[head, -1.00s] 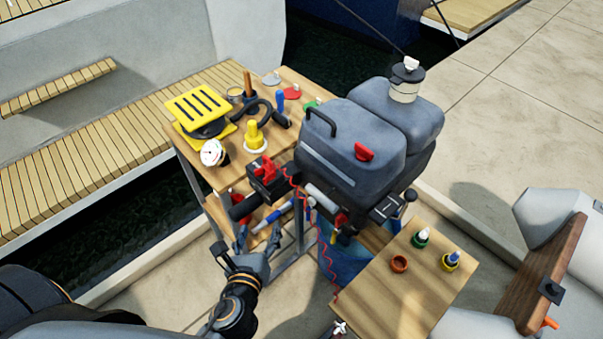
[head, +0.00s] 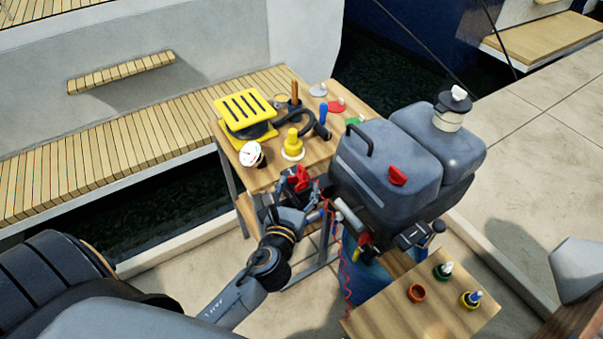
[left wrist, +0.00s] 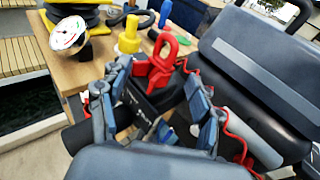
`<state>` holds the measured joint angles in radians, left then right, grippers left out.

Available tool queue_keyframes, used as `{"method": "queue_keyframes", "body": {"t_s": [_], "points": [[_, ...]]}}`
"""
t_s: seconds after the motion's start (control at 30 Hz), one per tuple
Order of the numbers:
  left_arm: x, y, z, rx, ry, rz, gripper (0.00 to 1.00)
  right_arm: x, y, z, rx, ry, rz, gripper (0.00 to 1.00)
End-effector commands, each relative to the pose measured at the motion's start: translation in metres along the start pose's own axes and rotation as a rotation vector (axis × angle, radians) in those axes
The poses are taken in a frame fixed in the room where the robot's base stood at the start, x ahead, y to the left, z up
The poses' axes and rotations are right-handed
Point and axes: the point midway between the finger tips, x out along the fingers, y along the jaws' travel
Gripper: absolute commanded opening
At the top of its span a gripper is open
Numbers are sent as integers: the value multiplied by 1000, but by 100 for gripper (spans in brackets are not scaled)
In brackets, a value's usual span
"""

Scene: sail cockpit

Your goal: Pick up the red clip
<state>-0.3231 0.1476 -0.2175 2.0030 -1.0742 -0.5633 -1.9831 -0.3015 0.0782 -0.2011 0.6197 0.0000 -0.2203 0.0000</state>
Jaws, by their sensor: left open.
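The red clip (head: 301,178) sits on a dark block beside the grey outboard motor (head: 390,195). In the left wrist view the red clip (left wrist: 158,62) stands up as a loop on the black block, just beyond the fingers. My left gripper (head: 288,207) is open and empty, on the near side of the clip. In the left wrist view the gripper's fingers (left wrist: 160,92) are spread, with the clip between and beyond their tips. I cannot tell whether they touch the block. My right gripper is not in view.
A wooden table (head: 260,178) behind the clip holds a yellow slotted item (head: 245,107), a white gauge (head: 251,154) and a yellow plug (head: 292,143). A red coiled cord (head: 349,272) hangs below the motor. A wooden board (head: 400,318) with small caps is at front right.

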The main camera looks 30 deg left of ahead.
Motion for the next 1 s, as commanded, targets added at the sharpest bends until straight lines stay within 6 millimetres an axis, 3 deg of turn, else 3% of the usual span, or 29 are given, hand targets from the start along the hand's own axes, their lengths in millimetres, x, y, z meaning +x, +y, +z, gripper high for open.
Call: {"method": "queue_keyframes", "body": {"t_s": [0.23, 0.53, 0.8, 1.0], "points": [[36, 1, 5, -1, -2, 0, 64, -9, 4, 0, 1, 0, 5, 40], [41, 1, 4, -1, -1, -1, 64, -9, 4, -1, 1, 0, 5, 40], [41, 1, 4, -1, -1, -1, 12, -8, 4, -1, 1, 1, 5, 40], [41, 1, 4, -1, -1, -1, 12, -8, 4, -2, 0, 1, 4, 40]]}}
